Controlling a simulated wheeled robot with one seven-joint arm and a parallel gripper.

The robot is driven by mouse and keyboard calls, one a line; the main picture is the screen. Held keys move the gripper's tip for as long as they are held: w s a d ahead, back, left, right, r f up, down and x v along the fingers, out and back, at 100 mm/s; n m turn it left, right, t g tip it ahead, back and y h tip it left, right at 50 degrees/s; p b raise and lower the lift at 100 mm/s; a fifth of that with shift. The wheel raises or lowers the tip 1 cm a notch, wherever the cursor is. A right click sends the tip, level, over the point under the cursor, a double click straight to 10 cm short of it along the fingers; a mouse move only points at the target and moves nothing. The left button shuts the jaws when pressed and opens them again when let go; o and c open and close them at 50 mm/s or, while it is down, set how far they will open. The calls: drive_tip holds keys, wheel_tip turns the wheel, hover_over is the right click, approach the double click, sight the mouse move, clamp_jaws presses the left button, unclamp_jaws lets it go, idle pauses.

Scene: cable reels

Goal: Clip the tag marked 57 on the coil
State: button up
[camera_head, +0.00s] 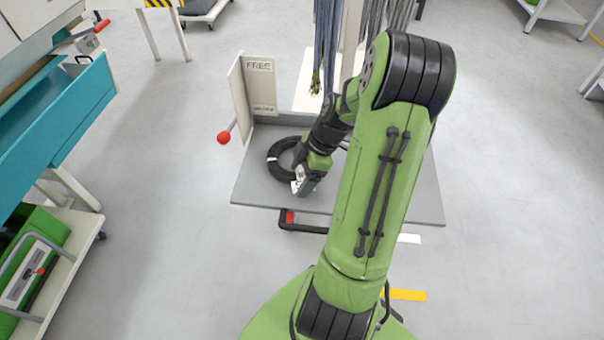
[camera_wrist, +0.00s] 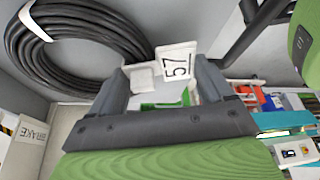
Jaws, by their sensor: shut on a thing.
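The black coil (camera_head: 273,158) lies flat on the grey table top, with a small white band on its left side. It also fills the upper left of the wrist view (camera_wrist: 75,48). A white tag marked 57 (camera_wrist: 177,64) is between the fingers of my gripper (camera_wrist: 160,88), close to the coil's edge. My gripper (camera_head: 300,184) is shut on the tag at the coil's near right side. Whether the tag touches the coil cannot be told. My arm hides part of the coil's right side in the head view.
The grey table (camera_head: 395,205) has an upright panel marked FREE (camera_head: 261,82) at its back left and a red-knobbed lever (camera_head: 224,138) at its left. Grey cables (camera_head: 328,45) hang behind. A teal drawer bench (camera_head: 70,115) stands at the left. Floor between them is clear.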

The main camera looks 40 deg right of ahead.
drive_tip(key=shift+s+f, duration=0.1)
drive_tip(key=shift+f, duration=0.2)
drive_tip(key=shift+c, duration=0.4)
drive_tip(key=o, duration=1)
drive_tip(key=shift+c, duration=0.2)
drive_tip(key=shift+r, duration=0.15)
wheel_tip(320, 180, up, 7)
drive_tip(key=p, duration=0.5)
